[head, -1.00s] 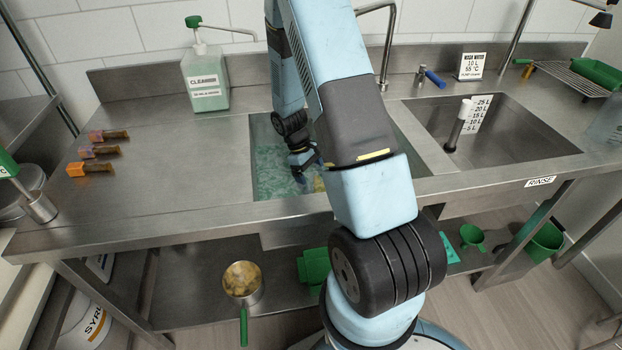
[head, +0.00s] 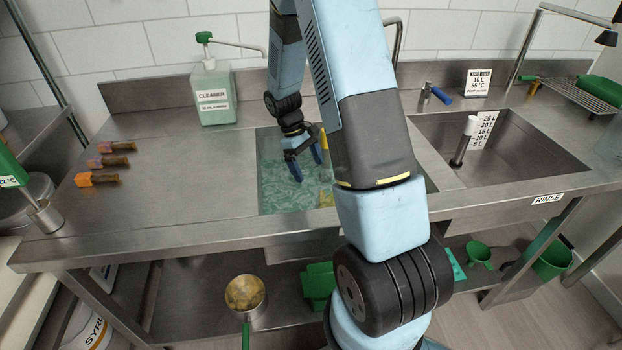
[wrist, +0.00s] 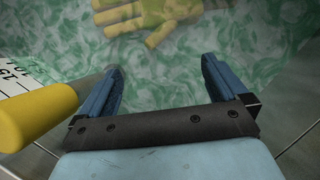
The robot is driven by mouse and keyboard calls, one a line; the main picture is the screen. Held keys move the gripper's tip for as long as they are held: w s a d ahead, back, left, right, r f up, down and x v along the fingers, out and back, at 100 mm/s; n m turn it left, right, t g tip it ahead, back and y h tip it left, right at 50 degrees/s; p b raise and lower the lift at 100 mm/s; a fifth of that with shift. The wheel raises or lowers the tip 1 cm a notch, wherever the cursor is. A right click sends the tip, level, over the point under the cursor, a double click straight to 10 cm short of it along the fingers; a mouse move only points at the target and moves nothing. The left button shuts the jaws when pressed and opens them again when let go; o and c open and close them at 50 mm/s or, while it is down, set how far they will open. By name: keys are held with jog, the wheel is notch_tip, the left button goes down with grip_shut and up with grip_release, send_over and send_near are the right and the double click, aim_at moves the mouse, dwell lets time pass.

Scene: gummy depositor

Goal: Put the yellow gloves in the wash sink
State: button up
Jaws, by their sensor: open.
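The yellow gloves (wrist: 145,15) lie in the green, foamy water of the wash sink (head: 275,205), just beyond my fingertips in the wrist view. In the head view, only a yellow patch of glove (head: 326,198) shows at the sink's front, partly behind my arm. My gripper (head: 307,167) is over the wash sink, pointing down. In the wrist view, my gripper (wrist: 161,66) has its two blue fingers apart with nothing between them. The gloves are apart from the fingers.
A yellow-topped pipe (wrist: 35,115) stands close beside my left finger, near a marked scale. The rinse sink (head: 540,150) is to the right. A cleaner bottle (head: 211,95) stands behind left, and several brushes (head: 100,179) lie on the left counter.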

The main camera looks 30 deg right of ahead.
jog(key=s+a+r+m+t, duration=0.15)
jog(key=s+r, duration=0.25)
jog(key=r, duration=0.7)
jog(key=s+a+r+m+t, duration=0.1)
jog(key=s+a+r+t, duration=0.2)
jog(key=r, duration=0.8)
jog(key=s+a+r+m+t+y, duration=0.1)
jog(key=s+a+r+t, duration=0.1)
jog(key=s+r, duration=0.3)
jog(key=s+a+r+m+t+y, duration=0.1)
jog(key=s+a+r+m+t, duration=0.1)
jog(key=s+r, duration=0.4)
jog(key=s+t, duration=0.1)
jog(key=s, duration=0.4)
jog(key=shift+s, duration=0.4)
